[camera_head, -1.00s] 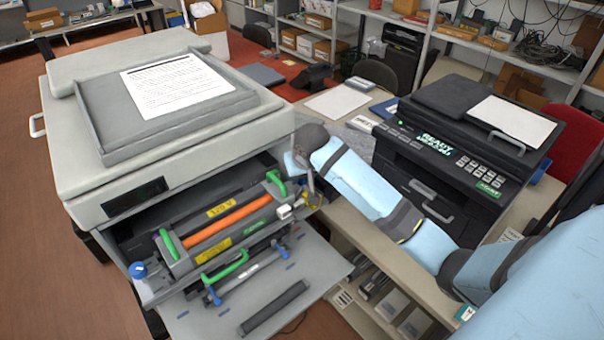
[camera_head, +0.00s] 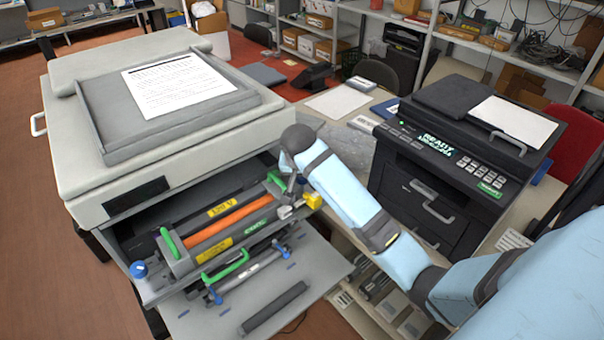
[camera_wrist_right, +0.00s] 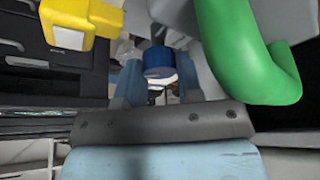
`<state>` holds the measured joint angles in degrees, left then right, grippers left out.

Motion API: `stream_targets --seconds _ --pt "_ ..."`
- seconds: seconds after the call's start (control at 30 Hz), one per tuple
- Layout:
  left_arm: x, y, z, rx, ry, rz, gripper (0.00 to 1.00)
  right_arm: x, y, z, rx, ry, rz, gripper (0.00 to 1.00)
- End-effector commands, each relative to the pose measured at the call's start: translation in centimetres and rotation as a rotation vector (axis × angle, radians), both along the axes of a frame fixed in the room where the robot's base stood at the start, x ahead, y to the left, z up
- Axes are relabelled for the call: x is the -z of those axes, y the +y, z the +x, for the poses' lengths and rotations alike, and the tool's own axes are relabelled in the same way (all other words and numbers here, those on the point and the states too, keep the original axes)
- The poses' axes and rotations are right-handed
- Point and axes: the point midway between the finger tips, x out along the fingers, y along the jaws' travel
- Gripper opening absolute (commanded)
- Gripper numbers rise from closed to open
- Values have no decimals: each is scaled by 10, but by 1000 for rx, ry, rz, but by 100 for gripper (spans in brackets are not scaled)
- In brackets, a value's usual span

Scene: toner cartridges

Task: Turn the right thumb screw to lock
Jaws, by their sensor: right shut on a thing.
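The right thumb screw (camera_wrist_right: 165,62) is a blue knob, seen between the two fingers of my right gripper (camera_wrist_right: 158,82). The gripper is shut on it. In the head view my right gripper (camera_head: 288,205) is at the right end of the toner unit, and the knob there is hidden. The left thumb screw (camera_head: 139,270) is a blue knob at the unit's left front corner. The toner unit has an orange roller (camera_head: 230,219) and green handles (camera_head: 170,243). One green handle (camera_wrist_right: 250,50) stands close beside the gripper in the wrist view. My left gripper is not in view.
A yellow block (camera_head: 313,201) is just right of the gripper; it also shows in the wrist view (camera_wrist_right: 78,20). The grey printer body (camera_head: 180,165) overhangs the bay. The open front panel (camera_head: 330,270) carries a green-handled bar (camera_head: 250,268). A black printer (camera_head: 440,165) stands at right.

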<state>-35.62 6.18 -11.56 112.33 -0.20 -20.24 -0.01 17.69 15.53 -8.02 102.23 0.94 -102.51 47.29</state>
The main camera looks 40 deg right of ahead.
Motion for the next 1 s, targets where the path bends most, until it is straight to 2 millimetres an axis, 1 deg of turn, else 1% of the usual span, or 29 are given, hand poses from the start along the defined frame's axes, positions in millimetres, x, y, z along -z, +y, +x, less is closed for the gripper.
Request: stream_targets --seconds 0.27,0.3,0.4,0.67,0.77,0.87,0.97,1.0 --pt "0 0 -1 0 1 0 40 0 0 0 1 0 2 10" --pt "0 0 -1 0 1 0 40 0 0 0 1 0 2 38" --pt "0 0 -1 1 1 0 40 0 0 0 0 0 1 59" --pt "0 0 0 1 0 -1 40 0 0 0 0 -1 1 59" --pt "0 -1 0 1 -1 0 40 -5 1 -1 0 -1 0 59" --pt "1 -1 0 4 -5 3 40 -17 5 -4 -2 -4 1 59" --pt "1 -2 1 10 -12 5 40 -35 10 -10 -2 -5 1 59" --pt "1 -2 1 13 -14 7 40 -44 12 -13 -2 -7 0 59"
